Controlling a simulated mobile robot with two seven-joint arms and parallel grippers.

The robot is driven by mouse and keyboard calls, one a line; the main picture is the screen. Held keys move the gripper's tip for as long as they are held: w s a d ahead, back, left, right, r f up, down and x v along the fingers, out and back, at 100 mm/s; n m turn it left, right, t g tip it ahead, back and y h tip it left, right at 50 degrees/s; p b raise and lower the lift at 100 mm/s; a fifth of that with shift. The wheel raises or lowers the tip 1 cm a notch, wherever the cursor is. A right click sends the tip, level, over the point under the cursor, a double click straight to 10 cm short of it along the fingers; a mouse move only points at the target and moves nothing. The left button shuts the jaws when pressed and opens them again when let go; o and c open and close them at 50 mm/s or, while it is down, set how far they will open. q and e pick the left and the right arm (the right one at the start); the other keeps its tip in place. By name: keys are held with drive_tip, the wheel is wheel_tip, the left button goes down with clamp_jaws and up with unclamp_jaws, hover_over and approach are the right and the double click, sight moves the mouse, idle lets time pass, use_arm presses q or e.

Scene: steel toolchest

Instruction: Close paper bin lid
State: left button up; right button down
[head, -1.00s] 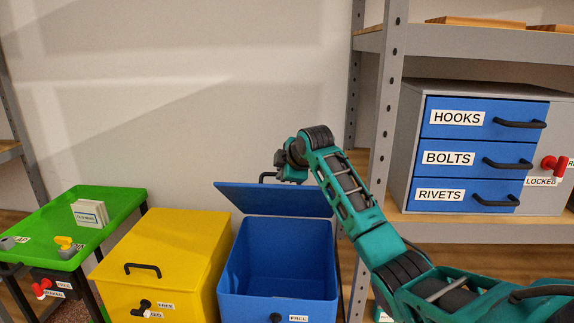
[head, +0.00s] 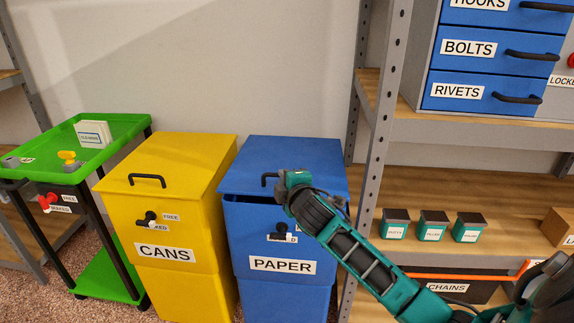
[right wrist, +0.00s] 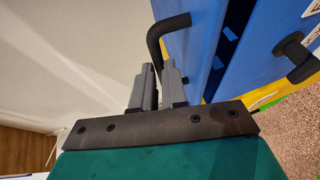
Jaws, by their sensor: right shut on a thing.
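The blue paper bin (head: 275,291) stands beside the yellow bin with its PAPER label facing front. Its blue lid (head: 290,158) is swung down over the top, and a thin dark gap shows under its front edge. My right gripper (head: 281,182) is at the lid's front edge, shut on the black lid handle (head: 265,179). In the right wrist view, the fingers (right wrist: 160,70) close around the bent black handle (right wrist: 167,30), near the blue lid. My left gripper is out of view.
The yellow CANS bin (head: 168,220) stands close at the left, with a green cart (head: 118,127) beyond it. A grey shelf post (head: 379,110) rises just right of the paper bin, with small containers (head: 433,225) on the shelf.

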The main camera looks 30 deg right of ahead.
drive_tip(key=f, duration=0.1)
drive_tip(key=f+b, duration=0.1)
drive_tip(key=f, duration=0.1)
drive_tip(key=shift+s+a, duration=0.1)
drive_tip(key=shift+s, duration=0.1)
drive_tip(key=shift+r, duration=0.2)
drive_tip(key=c, duration=1.2)
unclamp_jaws()
drive_tip(key=shift+o, duration=0.2)
drive_tip(key=p+v, duration=0.3)
drive_tip(key=v, duration=1)
drive_tip(key=shift+p, duration=0.35)
drive_tip(key=shift+w+r, duration=0.1)
